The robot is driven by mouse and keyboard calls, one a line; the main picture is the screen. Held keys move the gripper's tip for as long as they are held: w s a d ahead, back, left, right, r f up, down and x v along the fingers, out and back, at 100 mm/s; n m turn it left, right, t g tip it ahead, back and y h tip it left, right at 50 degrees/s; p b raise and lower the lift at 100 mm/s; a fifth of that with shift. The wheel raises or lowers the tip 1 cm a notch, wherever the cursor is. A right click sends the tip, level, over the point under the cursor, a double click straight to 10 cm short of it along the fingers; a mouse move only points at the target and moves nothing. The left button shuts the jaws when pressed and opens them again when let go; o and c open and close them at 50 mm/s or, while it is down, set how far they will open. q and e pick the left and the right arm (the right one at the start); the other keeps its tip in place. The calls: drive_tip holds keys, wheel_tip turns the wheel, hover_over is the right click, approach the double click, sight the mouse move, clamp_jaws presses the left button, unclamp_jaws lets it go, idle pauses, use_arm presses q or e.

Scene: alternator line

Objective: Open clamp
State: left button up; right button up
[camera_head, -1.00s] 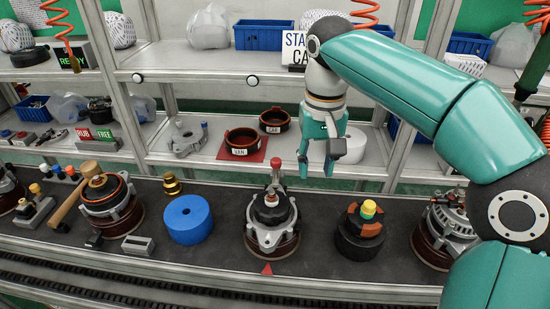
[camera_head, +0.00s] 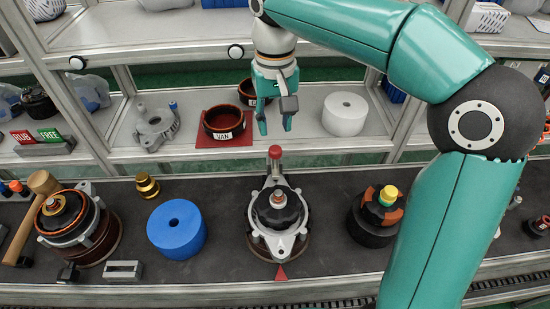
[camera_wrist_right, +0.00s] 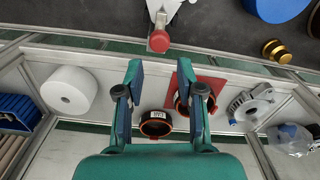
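The clamp (camera_head: 273,168) has a red-tipped handle that stands up at the back of an alternator housing (camera_head: 277,222) in the middle of the dark bench. In the right wrist view the red knob (camera_wrist_right: 159,41) of the clamp shows at the top, beyond the fingertips. My right gripper (camera_head: 275,128) is open and empty, with fingers pointing down, just behind and above the red knob. It also shows in the right wrist view (camera_wrist_right: 165,72), its fingers wide apart and apart from the knob. My left gripper is not in view.
A blue foam cylinder (camera_head: 177,229) stands left of the housing and a dark stack with a yellow cap (camera_head: 378,215) stands right. Behind, the shelf holds a red-mat ring labelled VAN (camera_head: 223,124) and a white roll (camera_head: 345,114). A mallet (camera_head: 36,205) lies far left.

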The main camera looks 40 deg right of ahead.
sight(276, 168)
wheel_tip(276, 168, down, 12)
drive_tip(key=shift+s+r+b, duration=0.1)
drive_tip(key=shift+b, duration=0.4)
